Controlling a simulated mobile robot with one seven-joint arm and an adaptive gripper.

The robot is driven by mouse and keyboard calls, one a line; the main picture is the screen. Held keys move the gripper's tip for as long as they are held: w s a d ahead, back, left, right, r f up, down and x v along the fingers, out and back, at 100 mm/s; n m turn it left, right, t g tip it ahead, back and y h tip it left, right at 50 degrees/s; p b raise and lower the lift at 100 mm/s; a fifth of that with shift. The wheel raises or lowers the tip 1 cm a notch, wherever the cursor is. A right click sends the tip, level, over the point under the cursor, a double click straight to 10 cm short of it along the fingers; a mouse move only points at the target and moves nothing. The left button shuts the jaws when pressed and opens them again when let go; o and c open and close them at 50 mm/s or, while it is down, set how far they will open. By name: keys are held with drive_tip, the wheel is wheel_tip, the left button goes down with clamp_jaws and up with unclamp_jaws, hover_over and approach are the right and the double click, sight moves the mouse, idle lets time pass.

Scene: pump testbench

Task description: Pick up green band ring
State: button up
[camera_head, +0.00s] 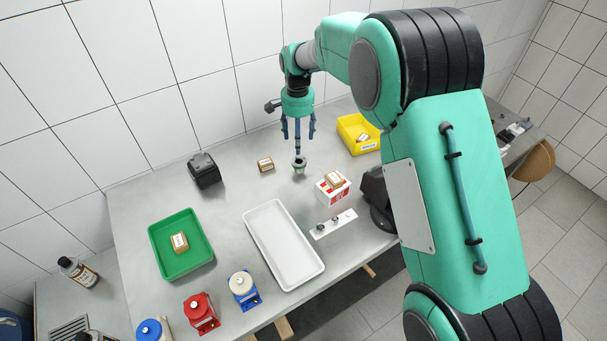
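A small ring-like part (299,163), pale with a dark top and a hint of green, stands on the grey table (225,222) towards the back. It is too small for me to be sure that it is the green band ring. My gripper (298,140) points down right above this part, with its blue fingers spread apart. I see nothing held between them. The front finger's tip comes close to the part's top in the picture; I cannot tell whether they touch.
A white holder (321,234) with small parts stands front right of the ring. A red-white box (326,195) and a yellow bin (347,132) stand to the right, a small carton (265,164) to the left. An empty white tray (283,245) lies in front; a green tray (162,252) lies further left.

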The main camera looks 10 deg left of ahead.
sight(299, 166)
drive_tip(key=shift+w+f+b, duration=0.2)
drive_tip(key=shift+f+b, duration=0.6)
drive_tip(key=shift+f, duration=3.3)
drive_tip(key=shift+f, duration=0.15)
drive_tip(key=shift+f+b, duration=0.45)
drive_tip(key=shift+f, duration=2.2)
drive_tip(key=c, duration=1.4)
